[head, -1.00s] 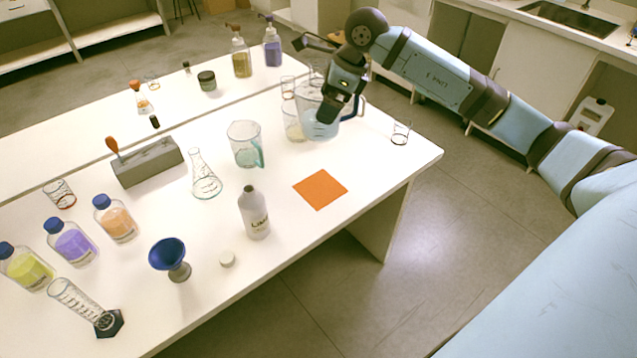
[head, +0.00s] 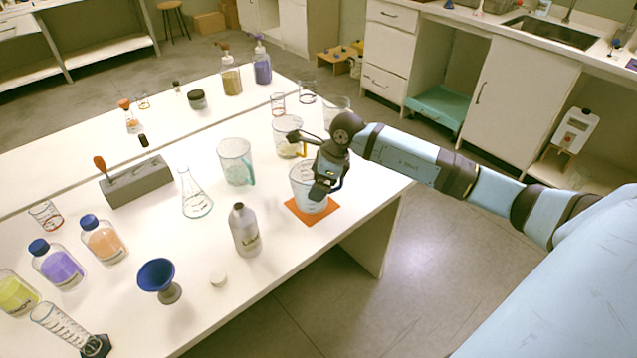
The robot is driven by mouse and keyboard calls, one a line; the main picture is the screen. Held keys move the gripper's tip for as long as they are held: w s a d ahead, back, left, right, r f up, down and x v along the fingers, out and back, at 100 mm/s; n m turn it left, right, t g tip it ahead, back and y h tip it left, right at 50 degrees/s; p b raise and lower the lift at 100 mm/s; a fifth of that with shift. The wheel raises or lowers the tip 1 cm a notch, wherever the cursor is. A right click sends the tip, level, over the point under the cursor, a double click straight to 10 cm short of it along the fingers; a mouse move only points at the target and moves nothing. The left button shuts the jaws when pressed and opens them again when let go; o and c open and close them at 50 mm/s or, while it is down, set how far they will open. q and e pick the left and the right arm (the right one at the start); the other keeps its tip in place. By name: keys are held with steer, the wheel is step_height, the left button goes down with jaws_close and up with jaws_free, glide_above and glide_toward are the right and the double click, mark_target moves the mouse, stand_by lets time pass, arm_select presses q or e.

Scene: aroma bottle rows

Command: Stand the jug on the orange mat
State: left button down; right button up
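The clear jug (head: 302,187) is over the orange mat (head: 326,221) near the table's front right edge. It looks upright, and its base appears to be on the mat or just above it; I cannot tell which. My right gripper (head: 322,188) is at the jug's right side, seemingly shut on its handle, and hides the handle and part of the wall. The mat shows around the jug's base. My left gripper is not in view.
A teal-handled jug (head: 233,158) and a yellow-handled jug (head: 287,143) stand behind. A white-grey bottle (head: 244,232) stands left of the mat, with a flask (head: 194,200) beyond. A blue funnel (head: 157,274) and several reagent bottles are further left.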

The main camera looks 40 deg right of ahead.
steer(key=shift+f, duration=0.45)
steer(key=o, duration=0.8)
steer(key=shift+f, duration=0.1)
